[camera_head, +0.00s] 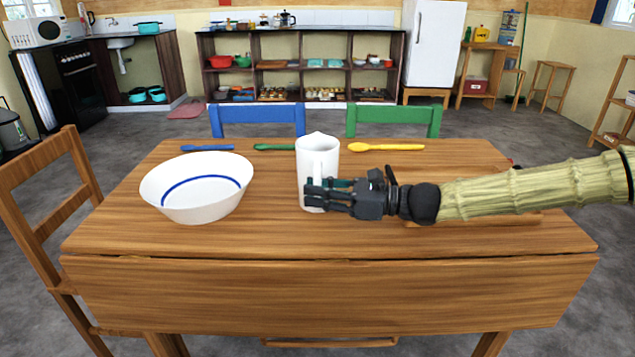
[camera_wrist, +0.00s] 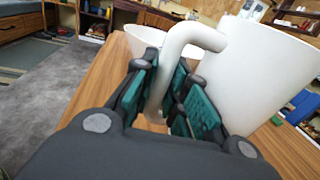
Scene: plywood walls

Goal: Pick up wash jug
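The wash jug (camera_head: 312,160) is white and stands upright on the wooden table (camera_head: 225,238), right of the bowl. Its handle faces my gripper. In the wrist view the jug body (camera_wrist: 250,75) fills the right side and its curved handle (camera_wrist: 190,36) comes down between my fingers. My gripper (camera_head: 318,192) reaches in from the right, in front of the jug's lower part. In the wrist view my gripper (camera_wrist: 166,85) is open, with teal pads on either side of the handle. Whether a pad touches the handle is unclear.
A white bowl (camera_head: 197,205) with a blue ring is left of the jug. Blue (camera_head: 207,148), green (camera_head: 272,147) and yellow (camera_head: 385,147) spoons lie along the far side. Blue (camera_head: 257,112) and green (camera_head: 392,112) chairs stand behind the table. The table's front is clear.

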